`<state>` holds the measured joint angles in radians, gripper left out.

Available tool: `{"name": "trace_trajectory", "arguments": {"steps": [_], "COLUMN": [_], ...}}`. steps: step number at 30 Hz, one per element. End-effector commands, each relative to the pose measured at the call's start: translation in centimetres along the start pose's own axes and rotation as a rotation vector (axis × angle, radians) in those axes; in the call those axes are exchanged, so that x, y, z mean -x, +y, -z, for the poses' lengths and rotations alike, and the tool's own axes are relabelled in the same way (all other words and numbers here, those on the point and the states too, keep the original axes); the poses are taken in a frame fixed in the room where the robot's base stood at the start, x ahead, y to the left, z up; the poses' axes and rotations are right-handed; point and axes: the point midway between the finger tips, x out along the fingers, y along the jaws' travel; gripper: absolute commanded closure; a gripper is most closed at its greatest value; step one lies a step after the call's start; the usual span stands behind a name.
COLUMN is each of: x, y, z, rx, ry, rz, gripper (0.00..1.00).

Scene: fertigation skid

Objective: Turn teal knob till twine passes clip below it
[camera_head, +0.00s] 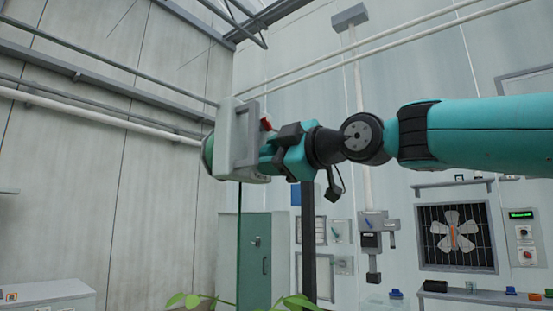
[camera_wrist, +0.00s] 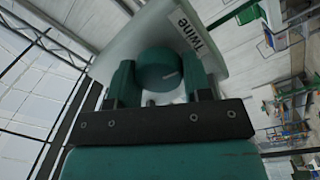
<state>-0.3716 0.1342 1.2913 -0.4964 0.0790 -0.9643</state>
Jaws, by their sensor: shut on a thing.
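The teal knob (camera_wrist: 160,70) is round and sits on the face of a pale grey box (camera_wrist: 110,62) labelled "Twine" in the wrist view. A short light mark shows on the knob. My gripper (camera_wrist: 159,78) has one finger on each side of the knob and is shut on it. In the head view my gripper (camera_head: 270,155) is against the right side of the box (camera_head: 236,140), and the knob is hidden there. A thin dark green line, apparently the twine (camera_head: 238,240), hangs straight down below the box. I cannot make out a clip on it.
A green cabinet (camera_head: 265,255) and a dark upright post (camera_head: 308,240) stand below and behind my arm. Green leaves (camera_head: 190,300) show at the bottom edge. A fan (camera_head: 456,236) and control panel (camera_head: 523,240) are on the wall at right.

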Motion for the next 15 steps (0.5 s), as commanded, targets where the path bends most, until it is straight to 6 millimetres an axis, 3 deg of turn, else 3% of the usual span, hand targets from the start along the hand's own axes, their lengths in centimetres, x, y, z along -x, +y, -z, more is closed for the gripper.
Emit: {"name": "trace_trajectory", "arguments": {"steps": [9,10,13,15], "x": [0.0,0.0,0.0,0.01], "y": [0.23,0.24,0.2,0.18], "z": [0.2,0.2,0.15,0.1], "rx": [0.002,0.002,0.002,0.002], "ry": [0.004,0.004,0.003,0.002], "rz": [-0.007,-0.007,-0.005,-0.005], "gripper": [0.78,0.5,0.3,0.3]}}
